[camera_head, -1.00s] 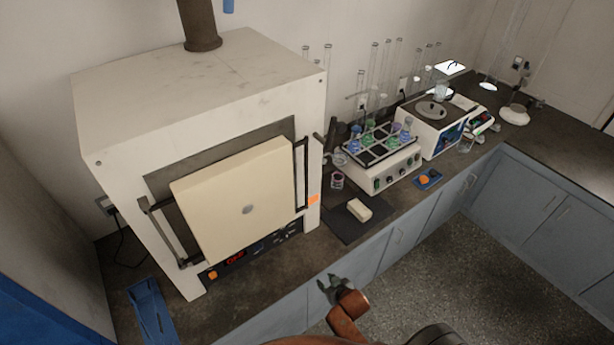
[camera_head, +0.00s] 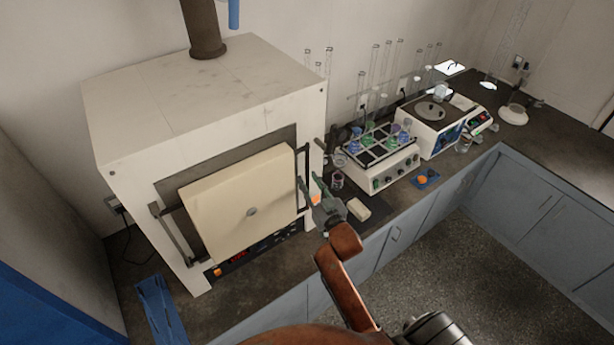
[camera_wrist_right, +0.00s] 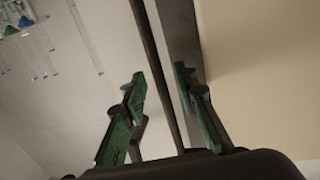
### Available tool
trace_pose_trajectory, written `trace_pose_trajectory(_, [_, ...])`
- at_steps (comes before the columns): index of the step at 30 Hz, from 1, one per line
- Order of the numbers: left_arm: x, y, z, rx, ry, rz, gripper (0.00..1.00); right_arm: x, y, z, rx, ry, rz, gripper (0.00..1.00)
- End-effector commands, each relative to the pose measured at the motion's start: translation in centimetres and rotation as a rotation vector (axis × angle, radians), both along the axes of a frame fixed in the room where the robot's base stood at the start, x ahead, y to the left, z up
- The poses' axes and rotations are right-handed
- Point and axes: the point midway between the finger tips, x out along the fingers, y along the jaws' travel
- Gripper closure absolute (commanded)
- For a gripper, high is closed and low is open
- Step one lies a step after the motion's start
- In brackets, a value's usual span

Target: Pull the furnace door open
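The white furnace (camera_head: 130,160) stands on the counter at the left in the head view. Its thick cream door (camera_head: 235,205) appears closed against the front. A dark vertical handle bar (camera_head: 306,165) runs along the door's right side; in the right wrist view the bar (camera_wrist_right: 151,60) passes between the fingers. My right gripper (camera_head: 308,183) is open, its fingertips close to the lower part of this bar. The right wrist view shows both fingers (camera_wrist_right: 160,85) spread apart, with the cream door (camera_wrist_right: 265,70) at the right. Contact with the bar cannot be told. My left gripper is not in view.
A hotplate with flasks (camera_head: 375,175), a white balance-like device (camera_head: 430,135) and a cream block (camera_head: 358,209) on a dark mat stand to the right. The floor (camera_head: 450,255) before the cabinets is clear.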

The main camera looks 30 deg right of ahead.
Motion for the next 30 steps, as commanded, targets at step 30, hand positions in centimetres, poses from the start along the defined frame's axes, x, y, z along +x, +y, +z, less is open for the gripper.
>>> trace_pose_trajectory(30, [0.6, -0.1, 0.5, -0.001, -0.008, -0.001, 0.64, 1.9, -0.2, -0.1, -0.001, 0.002, 0.0, 1.0])
